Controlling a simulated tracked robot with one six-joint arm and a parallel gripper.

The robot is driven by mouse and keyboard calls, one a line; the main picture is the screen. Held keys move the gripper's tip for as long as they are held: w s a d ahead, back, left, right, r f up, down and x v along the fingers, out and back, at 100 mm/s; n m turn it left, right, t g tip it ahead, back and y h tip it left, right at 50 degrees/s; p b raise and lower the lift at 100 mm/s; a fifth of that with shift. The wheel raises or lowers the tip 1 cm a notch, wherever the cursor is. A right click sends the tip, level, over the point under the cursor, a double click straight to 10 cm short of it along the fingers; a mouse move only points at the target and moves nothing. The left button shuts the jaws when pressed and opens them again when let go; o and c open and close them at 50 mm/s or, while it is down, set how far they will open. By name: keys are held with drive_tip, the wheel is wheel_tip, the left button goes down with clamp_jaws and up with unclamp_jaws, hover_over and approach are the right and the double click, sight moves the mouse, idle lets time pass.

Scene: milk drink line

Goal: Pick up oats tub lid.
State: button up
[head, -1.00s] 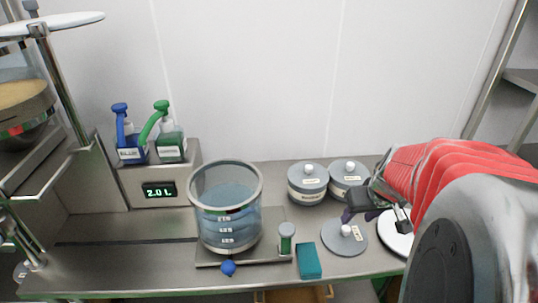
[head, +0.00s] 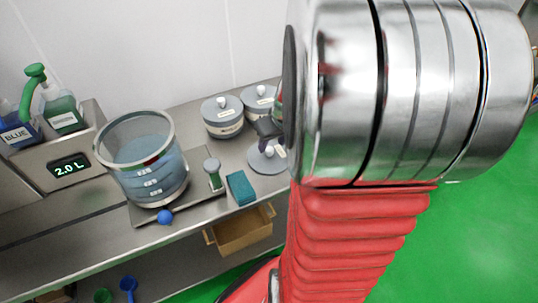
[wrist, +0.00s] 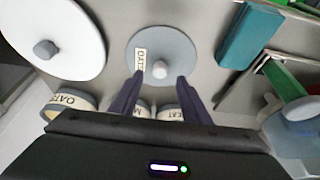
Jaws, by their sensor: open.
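The oats tub lid is a flat grey disc with a pale round knob and a label reading OATS. It lies on the steel counter in the wrist view (wrist: 178,47), and part of it shows in the head view (head: 256,163). My gripper (wrist: 160,76) is open and empty above the lid. Its two dark fingers appear on either side of the knob in the wrist view; the height gap is unclear. In the head view my arm hides most of the gripper. A tub labelled OATS (wrist: 72,103) shows at lower left in the wrist view.
A white disc with a grey knob (wrist: 85,50) lies left of the lid in the wrist view. A teal block (head: 240,188), a small green-filled jar (head: 214,178) and a glass vessel of liquid (head: 150,175) stand nearby. Two lidded tubs (head: 222,122) (head: 258,104) stand behind.

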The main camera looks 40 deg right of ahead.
sight(270, 149)
drive_tip(key=shift+x, duration=2.15)
clamp_jaws()
